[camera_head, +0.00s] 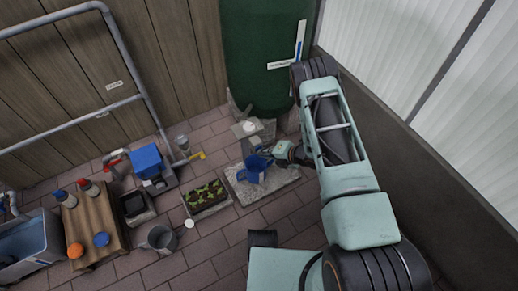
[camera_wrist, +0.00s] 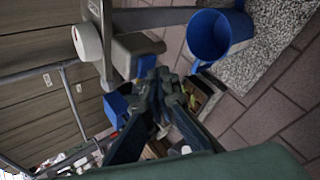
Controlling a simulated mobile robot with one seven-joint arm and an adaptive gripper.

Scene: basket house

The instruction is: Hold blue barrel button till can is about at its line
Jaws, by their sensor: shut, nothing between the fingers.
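The blue can (camera_head: 254,168) stands on a pale gravel slab below the green barrel (camera_head: 262,60). In the wrist view the can (camera_wrist: 208,36) is open-topped at the upper right; its water level and line cannot be made out. My gripper (camera_head: 268,152) is shut and empty, beside the barrel's grey tap block (camera_wrist: 135,48). In the wrist view my gripper (camera_wrist: 152,84) has its fingertips at or very near the blue button (camera_wrist: 147,66) on that block. The fingers partly hide the button, so contact and pressing cannot be told.
A white knob (camera_wrist: 87,41) sits beside the tap block. A planter of seedlings (camera_head: 207,196) and a grey bucket (camera_head: 162,238) stand left of the can. A wooden crate (camera_head: 95,225) with bottles is further left. A wall rises close on the right.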

